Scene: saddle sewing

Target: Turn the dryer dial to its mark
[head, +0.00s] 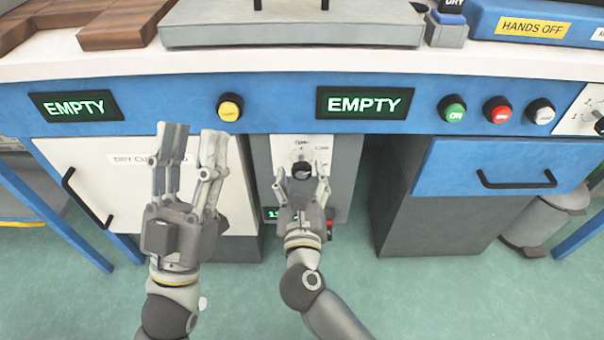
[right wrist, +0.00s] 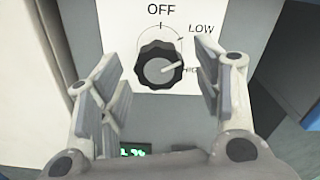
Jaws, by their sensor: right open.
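The dryer dial (right wrist: 160,66) is a black ribbed knob with a grey face on a light panel. Its white pointer line points right and slightly up, near a label that is partly covered by my right finger. OFF stands above the knob and LOW at its upper right. In the head view the dial (head: 301,169) sits between the fingertips of my right gripper (head: 303,172). In the right wrist view my right gripper (right wrist: 161,78) is open, with one finger on each side of the dial and visible gaps. My left gripper (head: 193,130) is raised, open and empty, left of the dryer panel.
A green digital display (right wrist: 134,153) is below the dial, partly hidden. The white dry cupboard (head: 105,180) is behind my left gripper. A blue drawer (head: 490,165) is to the right. Yellow (head: 230,107), green (head: 453,109) and red (head: 497,110) buttons line the blue front.

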